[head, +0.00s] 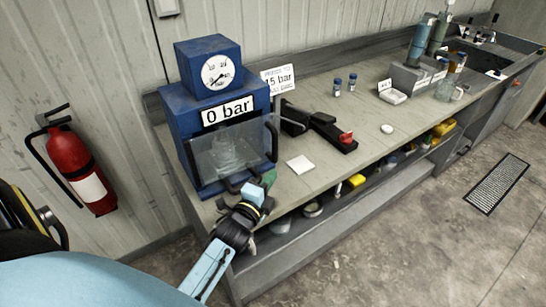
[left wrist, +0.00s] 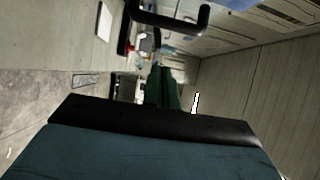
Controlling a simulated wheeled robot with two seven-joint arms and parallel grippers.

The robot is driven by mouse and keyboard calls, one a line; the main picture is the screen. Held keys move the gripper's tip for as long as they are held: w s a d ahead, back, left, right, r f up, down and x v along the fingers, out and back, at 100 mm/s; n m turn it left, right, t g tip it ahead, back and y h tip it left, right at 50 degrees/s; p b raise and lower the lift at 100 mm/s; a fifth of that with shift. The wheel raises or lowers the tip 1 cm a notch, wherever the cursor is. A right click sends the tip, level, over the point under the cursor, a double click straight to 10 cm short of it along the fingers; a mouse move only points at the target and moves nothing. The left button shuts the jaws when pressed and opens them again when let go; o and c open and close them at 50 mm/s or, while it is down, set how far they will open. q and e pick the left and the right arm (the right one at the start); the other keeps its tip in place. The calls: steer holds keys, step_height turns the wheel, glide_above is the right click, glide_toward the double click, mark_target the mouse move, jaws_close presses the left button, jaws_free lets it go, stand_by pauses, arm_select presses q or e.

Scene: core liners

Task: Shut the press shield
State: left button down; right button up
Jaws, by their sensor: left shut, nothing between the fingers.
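I cannot tell whether the shield is fully against the press. My left gripper (head: 268,180) is shut and empty, low in front of the shield and below the handle. In the left wrist view its dark green fingers (left wrist: 165,90) point towards a black bar handle (left wrist: 168,20), apart from it. My right gripper is not in view.
A white square pad (head: 300,164) lies right of the press. Behind it are a black tool with a red knob (head: 345,138) and two small vials (head: 344,83). A fire extinguisher (head: 82,170) hangs on the left wall. A lower shelf holds several items.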

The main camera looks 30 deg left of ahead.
arm_select(q)
steer(key=w+a+p, duration=0.1)
steer(key=w+a, duration=0.2)
steer(key=w, duration=0.4)
steer(key=shift+a, duration=0.4)
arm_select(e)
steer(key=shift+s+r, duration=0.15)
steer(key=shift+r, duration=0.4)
arm_select(q)
steer(key=shift+w, duration=0.15)
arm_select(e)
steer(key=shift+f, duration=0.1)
